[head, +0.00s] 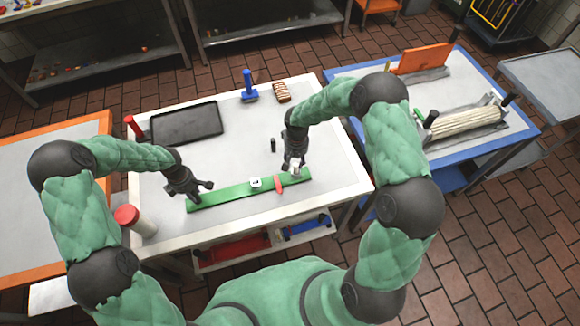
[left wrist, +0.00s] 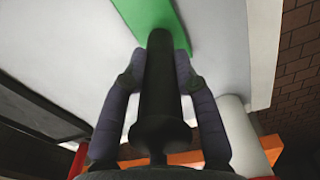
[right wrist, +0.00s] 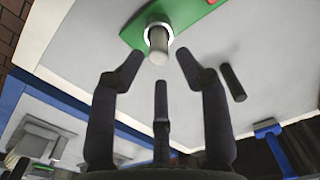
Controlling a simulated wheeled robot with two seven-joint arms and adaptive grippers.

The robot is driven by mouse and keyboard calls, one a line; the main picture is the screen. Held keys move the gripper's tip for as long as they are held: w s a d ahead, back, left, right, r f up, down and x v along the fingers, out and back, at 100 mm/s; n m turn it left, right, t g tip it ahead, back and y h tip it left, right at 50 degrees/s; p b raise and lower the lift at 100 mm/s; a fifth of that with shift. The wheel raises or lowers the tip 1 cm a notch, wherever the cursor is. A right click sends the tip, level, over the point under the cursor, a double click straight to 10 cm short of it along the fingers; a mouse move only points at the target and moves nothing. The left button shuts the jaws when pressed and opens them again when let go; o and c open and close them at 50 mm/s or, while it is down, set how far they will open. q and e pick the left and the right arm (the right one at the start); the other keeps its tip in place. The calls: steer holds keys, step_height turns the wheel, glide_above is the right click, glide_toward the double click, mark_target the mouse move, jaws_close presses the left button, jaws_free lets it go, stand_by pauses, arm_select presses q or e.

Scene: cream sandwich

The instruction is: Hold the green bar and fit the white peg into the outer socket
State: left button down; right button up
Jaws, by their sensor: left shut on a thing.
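The green bar (head: 225,193) lies slantwise along the front of the white table. It has a white ring socket (head: 256,184) near its middle and a red piece (head: 278,185) beside that. My left gripper (head: 198,191) is shut on a black handle (left wrist: 158,85) at the bar's left end. The white peg (right wrist: 158,46) appears to stand in the white ring of the outer socket (right wrist: 150,24) at the right end; how deep it sits cannot be told. My right gripper (right wrist: 160,68) is open just above the peg, its fingers apart from it.
A black cylinder (head: 273,145) stands behind the bar. A dark tray (head: 187,123), a blue tool (head: 249,87) and a brown cream-striped piece (head: 281,91) are farther back. A white red-topped bottle (head: 140,222) stands at the front left corner. The table's middle is mostly clear.

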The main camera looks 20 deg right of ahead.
step_height(320, 180, up, 6)
steer(key=shift+w+f, duration=0.1)
steer(key=shift+f, duration=0.1)
arm_select(q)
steer(key=shift+s, duration=0.1)
arm_select(e)
steer(key=s+a+f+y, duration=0.1)
steer(key=s+a+f, duration=0.1)
steer(key=s+f, duration=0.1)
steer(key=s+a+f+y, duration=0.1)
steer(key=s+a+f, duration=0.2)
steer(key=s, duration=0.2)
steer(key=s+a+f+y, duration=0.1)
steer(key=s+a+f, duration=0.2)
steer(key=s+f, duration=0.1)
steer(key=shift+a+y, duration=0.25)
steer(key=shift+y, duration=0.05)
arm_select(q)
steer(key=shift+d+f, duration=0.1)
arm_select(e)
steer(key=s+a+f+m, duration=0.1)
steer(key=s+f, duration=0.1)
steer(key=s, duration=0.9)
steer(key=shift+s+a+f, duration=0.15)
steer(key=shift+a+f, duration=0.05)
steer(key=shift+f, duration=0.2)
arm_select(q)
steer(key=c, duration=0.8)
jaws_free()
